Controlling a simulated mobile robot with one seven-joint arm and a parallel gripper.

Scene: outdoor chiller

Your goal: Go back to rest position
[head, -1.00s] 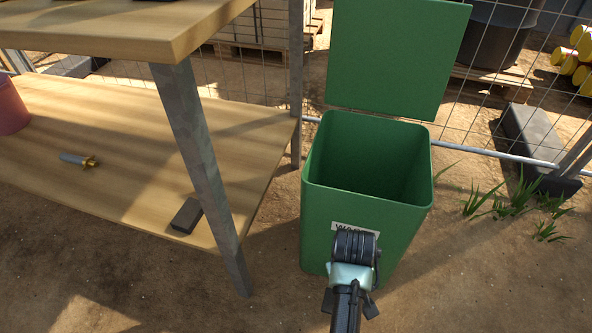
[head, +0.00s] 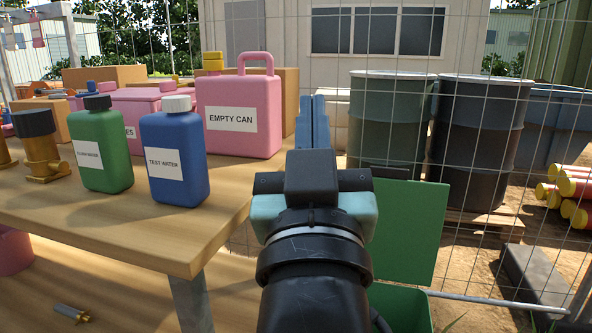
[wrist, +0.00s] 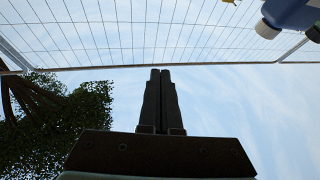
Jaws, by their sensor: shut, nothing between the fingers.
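My gripper (head: 313,122) is raised in the middle of the head view, right of the wooden table's corner. Its two blue fingers point up and lie together, with nothing between them. In the wrist view my gripper (wrist: 160,75) also shows its fingers side by side and touching, against sky and wire fence. The fingers show apart from the pink can and the bottles in the head view.
On the wooden table (head: 140,225) stand a blue bottle (head: 174,150), a green bottle (head: 100,150) and a pink can labelled EMPTY CAN (head: 238,90). A green bin (head: 405,305) with raised lid (head: 410,230) stands below. Two drums (head: 392,120) stand behind the wire fence.

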